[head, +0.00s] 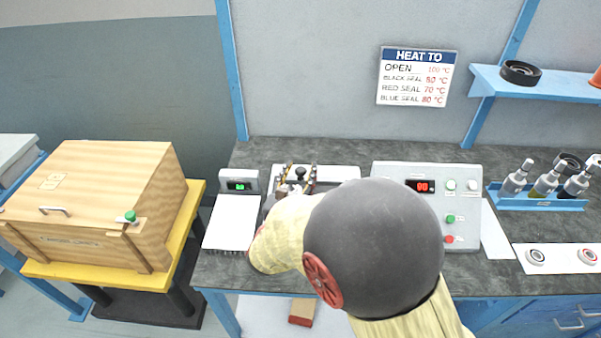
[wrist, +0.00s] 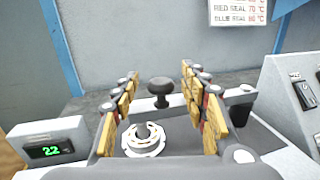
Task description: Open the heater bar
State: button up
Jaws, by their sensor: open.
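The heater bar device stands on the bench, with a white body (head: 340,172) partly hidden behind my arm. A black round knob (wrist: 160,86) on a short stem rises from it and also shows in the head view (head: 300,171). My gripper (wrist: 160,72) is open, with its yellow-and-black fingers on either side of the knob in the wrist view. I cannot tell if either finger touches it. A white ring-shaped part (wrist: 145,140) sits in front of the knob, between the fingers.
A small box with a green display (head: 240,184) stands left of the device. A control box with a red display (head: 430,185) stands to the right. Farther right are a blue rack of bottles (head: 538,204) and seals on a white strip (head: 560,258). A wooden crate (head: 95,200) stands at left.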

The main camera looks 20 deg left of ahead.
jog(key=shift+w, duration=0.4)
jog(key=shift+c, duration=0.3)
grip_shut()
dwell(0.5)
